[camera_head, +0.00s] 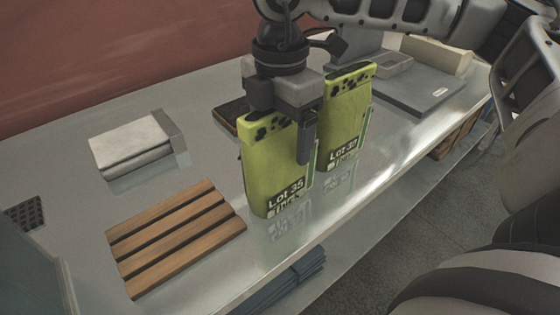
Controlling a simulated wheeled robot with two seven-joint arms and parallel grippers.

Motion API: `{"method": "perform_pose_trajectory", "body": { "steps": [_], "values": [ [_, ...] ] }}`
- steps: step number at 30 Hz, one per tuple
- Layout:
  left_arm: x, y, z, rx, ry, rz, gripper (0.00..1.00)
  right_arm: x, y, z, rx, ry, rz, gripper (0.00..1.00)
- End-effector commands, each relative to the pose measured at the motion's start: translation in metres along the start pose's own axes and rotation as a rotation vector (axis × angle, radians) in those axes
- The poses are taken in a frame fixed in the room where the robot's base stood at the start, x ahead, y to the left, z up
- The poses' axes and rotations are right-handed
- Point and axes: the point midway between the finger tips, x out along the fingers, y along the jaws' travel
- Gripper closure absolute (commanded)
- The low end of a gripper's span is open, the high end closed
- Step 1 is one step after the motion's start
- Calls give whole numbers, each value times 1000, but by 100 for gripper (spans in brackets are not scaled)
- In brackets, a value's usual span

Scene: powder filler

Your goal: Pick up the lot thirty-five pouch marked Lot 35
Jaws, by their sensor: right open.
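The yellow-green pouch marked Lot 35 (268,170) stands upright on the metal table, its label facing me. A second, similar pouch (345,115) stands just to its right; its label starts with Lot 3, but the last digit is hard to read. My right gripper (274,156) points down over the Lot 35 pouch and is open. One finger hangs at the pouch's right side, in the space between the two pouches. The other finger is mostly hidden at the pouch's left side. I cannot tell whether either finger touches it. My left gripper is not in view.
A slatted wooden rack (175,235) lies left of the pouches. Folded white cloths (130,143) lie farther back. A flat grey device, perhaps a scale (418,90), sits at the right. A dark tray (226,117) is partly hidden behind the gripper. The table's front edge is close to the pouches.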

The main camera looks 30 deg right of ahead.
Motion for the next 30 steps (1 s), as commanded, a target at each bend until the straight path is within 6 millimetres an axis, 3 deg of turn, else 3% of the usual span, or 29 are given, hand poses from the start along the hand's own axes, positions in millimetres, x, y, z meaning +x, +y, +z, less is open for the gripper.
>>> {"method": "perform_pose_trajectory", "body": {
  "steps": [11, 19, 30],
  "values": [
    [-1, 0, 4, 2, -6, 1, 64, 1, 0, 0, 0, 0, 0, 20],
    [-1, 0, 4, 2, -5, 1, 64, 1, 0, 0, 0, 0, 0, 93],
    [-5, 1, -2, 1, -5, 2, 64, -5, 0, 0, 0, 0, 2, 93]
  ]
}}
